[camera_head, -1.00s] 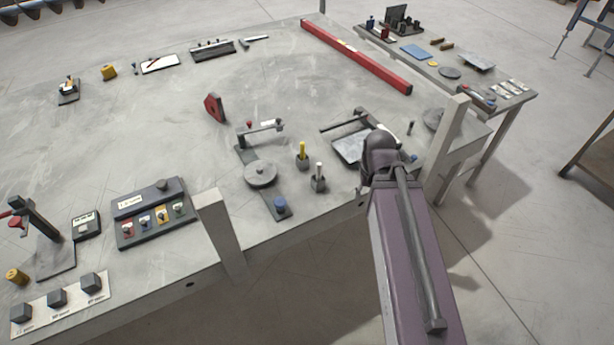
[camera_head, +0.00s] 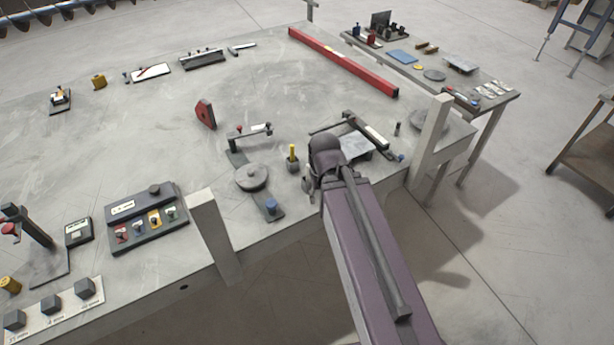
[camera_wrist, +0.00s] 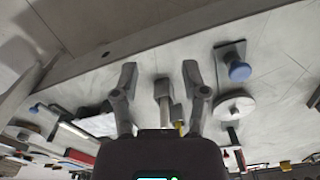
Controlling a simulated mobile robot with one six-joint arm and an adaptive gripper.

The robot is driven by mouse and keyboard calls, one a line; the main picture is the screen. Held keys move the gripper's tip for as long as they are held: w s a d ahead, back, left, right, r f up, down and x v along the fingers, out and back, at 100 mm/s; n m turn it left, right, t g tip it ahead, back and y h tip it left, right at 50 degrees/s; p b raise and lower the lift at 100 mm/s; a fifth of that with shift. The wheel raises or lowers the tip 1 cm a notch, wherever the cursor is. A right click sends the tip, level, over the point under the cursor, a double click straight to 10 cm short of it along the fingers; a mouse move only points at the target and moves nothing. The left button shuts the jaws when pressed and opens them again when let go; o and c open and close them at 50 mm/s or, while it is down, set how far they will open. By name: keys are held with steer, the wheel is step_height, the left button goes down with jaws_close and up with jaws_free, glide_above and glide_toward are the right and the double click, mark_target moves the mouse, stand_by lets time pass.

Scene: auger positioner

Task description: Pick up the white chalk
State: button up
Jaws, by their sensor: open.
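The white chalk (camera_wrist: 176,112) stands in a small dark grey holder (camera_wrist: 163,90). In the wrist view, which is upside down, chalk and holder show between the two spread fingers of my gripper (camera_wrist: 159,75), though depth is hard to judge. My gripper is open and holds nothing. In the head view my arm hides the chalk and most of its holder near the table's front edge. The yellow chalk (camera_head: 292,151) stands in its own holder just behind that spot.
A round grey disc (camera_head: 251,177) and a blue knob (camera_head: 271,206) lie left of my arm. A metal plate with a bar (camera_head: 358,147) lies right of it. A pale upright post (camera_head: 431,137) stands further right.

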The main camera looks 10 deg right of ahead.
steer(key=shift+o, duration=0.6)
steer(key=w+r+n+p, duration=0.1)
steer(key=w+r+p, duration=0.3)
steer(key=w, duration=0.4)
steer(key=w+r+n+p, duration=0.1)
steer(key=w+r+p, duration=0.3)
steer(key=w, duration=0.4)
steer(key=shift+w, duration=0.35)
steer(key=b, duration=0.9)
glide_above(308, 177)
steer(key=w, duration=0.1)
steer(key=f, duration=0.8)
steer(key=shift+w+d+f, duration=0.15)
steer(key=shift+d+f, duration=0.1)
steer(key=shift+f, duration=0.1)
